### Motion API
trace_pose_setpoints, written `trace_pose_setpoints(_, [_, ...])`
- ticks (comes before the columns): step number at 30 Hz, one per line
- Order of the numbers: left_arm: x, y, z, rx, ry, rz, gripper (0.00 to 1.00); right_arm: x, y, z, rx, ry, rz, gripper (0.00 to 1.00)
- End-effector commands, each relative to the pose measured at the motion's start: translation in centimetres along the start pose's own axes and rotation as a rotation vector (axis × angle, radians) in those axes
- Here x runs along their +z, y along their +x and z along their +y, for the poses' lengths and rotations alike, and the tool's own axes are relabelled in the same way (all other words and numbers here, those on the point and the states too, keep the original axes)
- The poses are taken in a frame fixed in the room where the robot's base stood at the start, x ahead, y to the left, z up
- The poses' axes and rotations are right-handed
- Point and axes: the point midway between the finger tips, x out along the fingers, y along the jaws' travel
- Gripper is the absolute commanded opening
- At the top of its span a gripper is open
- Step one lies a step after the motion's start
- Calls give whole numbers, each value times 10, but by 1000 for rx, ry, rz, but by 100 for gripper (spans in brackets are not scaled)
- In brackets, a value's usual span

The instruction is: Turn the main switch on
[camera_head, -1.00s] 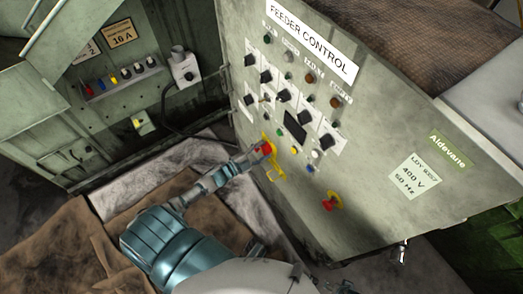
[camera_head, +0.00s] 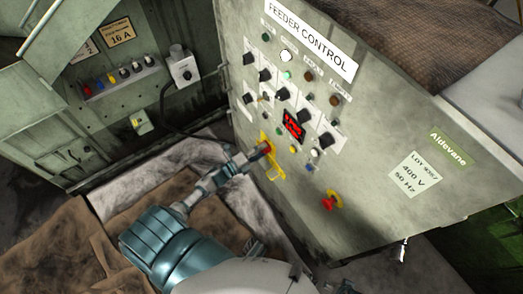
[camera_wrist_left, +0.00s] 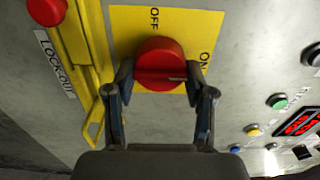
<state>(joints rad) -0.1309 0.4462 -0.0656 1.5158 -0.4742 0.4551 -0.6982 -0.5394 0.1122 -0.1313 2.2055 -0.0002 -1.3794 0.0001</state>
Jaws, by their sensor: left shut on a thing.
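The main switch is a red rotary knob (camera_wrist_left: 160,60) on a yellow plate (camera_wrist_left: 125,20) marked OFF and ON. My left gripper (camera_wrist_left: 160,88) is shut on the knob, one finger on each side. In the head view the left gripper (camera_head: 262,151) reaches the lower left of the feeder control panel (camera_head: 370,125), and the knob is mostly hidden by it. The panel's display (camera_head: 293,125) is lit red.
A yellow lock-out bracket (camera_wrist_left: 88,40) stands beside the switch plate. A red knob on a yellow base (camera_head: 330,201) sits lower right on the panel. Several black knobs and buttons lie above. An open grey cabinet (camera_head: 125,115) stands at left.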

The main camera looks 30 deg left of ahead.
Motion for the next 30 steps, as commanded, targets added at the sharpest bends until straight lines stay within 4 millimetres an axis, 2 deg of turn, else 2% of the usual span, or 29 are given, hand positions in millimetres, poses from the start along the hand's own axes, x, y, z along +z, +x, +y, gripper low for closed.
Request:
trace_pose_setpoints(1, [-2, -2, 5, 10, 6, 0, 19, 2, 0, 0, 0, 0, -6, 80])
trace_pose_setpoints(17, [-2, -2, 6, 12, 26, 1, 19, 0, -3, 1, 1, -1, 2, 80])
trace_pose_setpoints(18, [-2, -2, 7, 12, 26, 1, 64, -1, -2, 1, 2, -2, 2, 80])
trace_pose_setpoints(20, [-2, -2, 6, 12, 26, 1, 78, -1, -2, 1, 3, -2, 3, 80])
trace_pose_setpoints(30, [-1, -3, 3, 5, 26, 0, 78, -1, -1, 0, 1, -4, 2, 80])
